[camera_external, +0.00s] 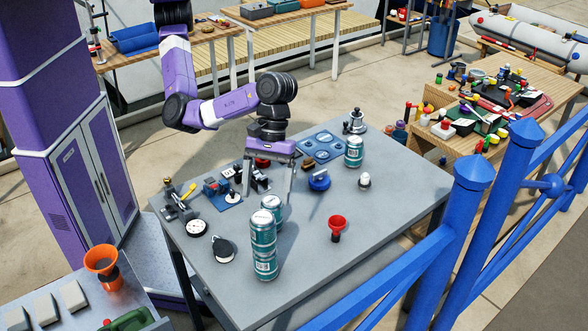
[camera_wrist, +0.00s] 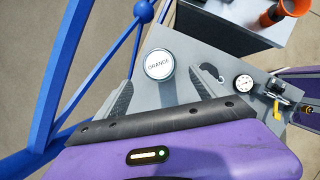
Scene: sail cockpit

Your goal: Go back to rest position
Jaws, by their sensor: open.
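My gripper (camera_external: 269,190) is open, its fingers pointing down over the grey table (camera_external: 305,245). In the wrist view my gripper (camera_wrist: 159,82) has its two fingers apart with nothing held between them. A teal can (camera_external: 264,232) stands upright, seemingly stacked on another teal can (camera_external: 265,265), in front of my gripper. Another teal can (camera_external: 277,214) shows partly hidden behind the stack. In the wrist view a round can lid marked ORANGE (camera_wrist: 159,65) lies just beyond the fingertips. My arm is bent above the table's back left part.
A teal can (camera_external: 354,152) and a blue tray (camera_external: 322,146) stand toward the back. A blue railing (camera_external: 468,215) runs along the right.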

